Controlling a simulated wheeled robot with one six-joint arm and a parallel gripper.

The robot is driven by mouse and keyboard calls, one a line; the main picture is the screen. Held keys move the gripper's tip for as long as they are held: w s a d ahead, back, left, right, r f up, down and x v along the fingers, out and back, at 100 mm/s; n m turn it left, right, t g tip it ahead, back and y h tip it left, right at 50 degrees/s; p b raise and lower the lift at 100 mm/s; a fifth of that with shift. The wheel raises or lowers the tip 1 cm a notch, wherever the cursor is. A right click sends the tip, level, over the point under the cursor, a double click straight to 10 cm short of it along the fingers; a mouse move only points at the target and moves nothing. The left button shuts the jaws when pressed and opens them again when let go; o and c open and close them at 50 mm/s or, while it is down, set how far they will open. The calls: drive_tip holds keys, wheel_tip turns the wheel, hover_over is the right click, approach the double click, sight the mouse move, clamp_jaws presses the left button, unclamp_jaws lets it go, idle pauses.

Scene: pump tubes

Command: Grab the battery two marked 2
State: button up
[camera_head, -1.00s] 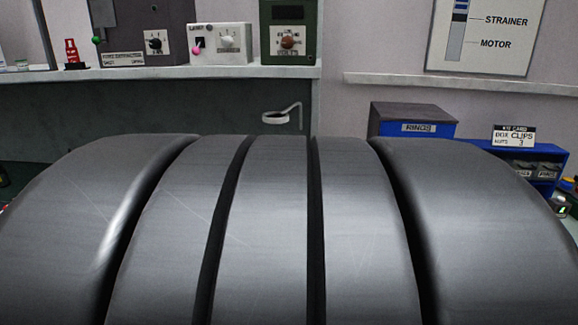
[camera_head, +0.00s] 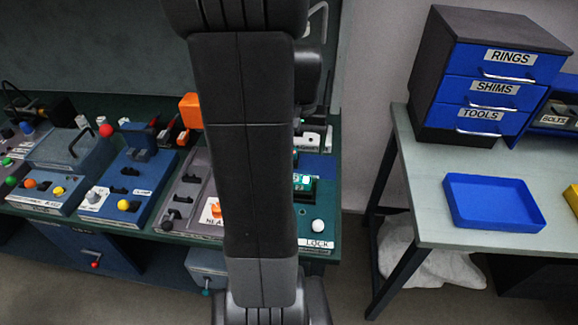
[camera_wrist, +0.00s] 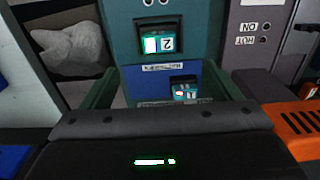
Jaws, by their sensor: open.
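The battery marked 2 (camera_wrist: 161,41) is a small teal block with a white label and a lit white patch. It sits in a dark teal panel near the top middle of the wrist view, its number upside down. A second teal battery (camera_wrist: 185,91) sits lower, in a blue panel; its number is too small to read. My gripper (camera_wrist: 162,82) is open and empty, its dark green fingers spread to either side of the blue panel. The battery marked 2 lies beyond the fingertips, apart from them. In the head view my arm hides the gripper and part of the panels.
An orange slotted block (camera_wrist: 293,125) and a grey panel (camera_wrist: 252,28) stand at the right in the wrist view. In the head view, the workbench holds a blue control box (camera_head: 128,185). A blue tray (camera_head: 492,203) and drawer cabinet (camera_head: 490,75) stand on the right-hand table.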

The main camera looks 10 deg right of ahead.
drive_tip(key=f, duration=0.8)
drive_tip(key=shift+w+f, duration=0.25)
drive_tip(key=shift+w, duration=0.05)
drive_tip(key=shift+w+d+f+p, duration=0.15)
drive_tip(key=shift+f+p, duration=0.2)
drive_tip(key=shift+f, duration=1)
drive_tip(key=shift+w+d+f+p, duration=0.15)
drive_tip(key=shift+f+p, duration=0.2)
drive_tip(key=shift+f, duration=0.95)
drive_tip(key=shift+s, duration=0.1)
